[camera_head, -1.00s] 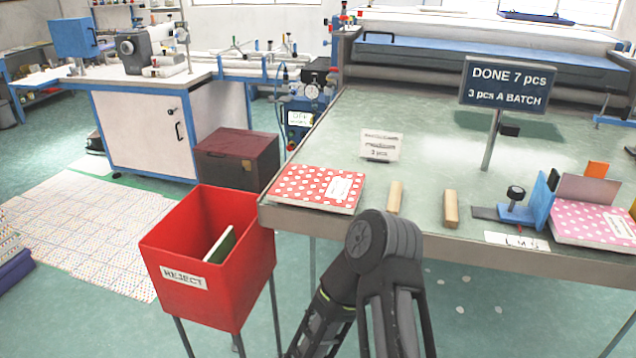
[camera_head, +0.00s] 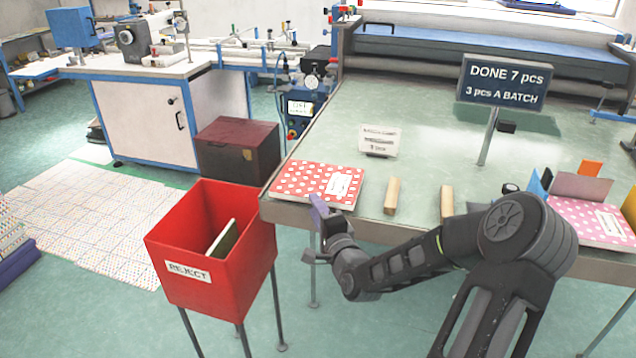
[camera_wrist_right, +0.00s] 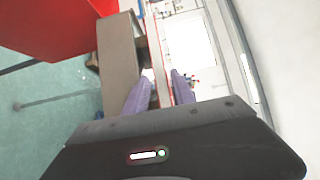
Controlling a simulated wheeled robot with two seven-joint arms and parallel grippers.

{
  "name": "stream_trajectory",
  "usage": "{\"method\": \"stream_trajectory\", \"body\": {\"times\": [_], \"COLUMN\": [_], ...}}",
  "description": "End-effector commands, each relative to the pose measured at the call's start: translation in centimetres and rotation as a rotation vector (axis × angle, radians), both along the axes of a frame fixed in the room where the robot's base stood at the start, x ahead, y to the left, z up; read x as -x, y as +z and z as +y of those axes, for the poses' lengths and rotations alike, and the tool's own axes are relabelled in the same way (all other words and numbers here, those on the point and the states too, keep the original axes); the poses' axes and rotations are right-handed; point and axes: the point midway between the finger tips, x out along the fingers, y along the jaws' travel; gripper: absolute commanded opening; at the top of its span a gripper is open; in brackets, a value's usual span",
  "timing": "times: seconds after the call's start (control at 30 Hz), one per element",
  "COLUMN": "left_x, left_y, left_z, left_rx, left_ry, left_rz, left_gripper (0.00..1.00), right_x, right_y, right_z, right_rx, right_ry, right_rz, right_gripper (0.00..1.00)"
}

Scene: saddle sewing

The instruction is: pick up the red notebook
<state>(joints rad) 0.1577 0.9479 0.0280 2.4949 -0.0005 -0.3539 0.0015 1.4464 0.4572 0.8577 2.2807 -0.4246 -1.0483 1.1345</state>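The red notebook (camera_head: 300,178) with white polka dots and a white label lies flat at the table's front left corner, its front edge at the table edge. My right gripper (camera_head: 314,231) is just in front of that edge, in front of and below the table top. In the right wrist view, its two purple fingers (camera_wrist_right: 160,88) are apart. The notebook's edge (camera_wrist_right: 160,58) shows beyond and between them. I cannot tell whether either finger touches it. My left gripper is not in view.
The red reject bin (camera_head: 210,297) stands close left of the table (camera_head: 430,135), with a dark green item inside. Two wooden blocks (camera_head: 391,196) and (camera_head: 446,202), a small card (camera_head: 378,140) and a pink dotted notebook (camera_head: 590,222) are on the table. The sign (camera_head: 505,82) stands behind.

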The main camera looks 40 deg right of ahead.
Motion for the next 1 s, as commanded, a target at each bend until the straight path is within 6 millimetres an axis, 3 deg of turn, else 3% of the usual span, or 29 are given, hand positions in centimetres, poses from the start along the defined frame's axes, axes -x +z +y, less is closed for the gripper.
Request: {"method": "stream_trajectory", "body": {"times": [0.23,0.63,1.0], "left_x": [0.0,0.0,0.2], "left_y": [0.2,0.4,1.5], "left_z": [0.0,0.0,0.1], "left_rx": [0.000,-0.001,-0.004], "left_ry": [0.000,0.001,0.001], "left_rz": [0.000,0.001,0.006], "left_gripper": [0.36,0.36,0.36], "right_x": [-2.2,-2.9,-7.2], "right_y": [0.0,0.1,0.2], "right_z": [-0.7,-0.8,-2.2], "right_rx": [-0.001,-0.002,-0.001], "right_ry": [0.001,0.001,0.000], "right_rz": [-0.001,0.000,0.001], "right_gripper": [0.31,0.31,0.31]}}
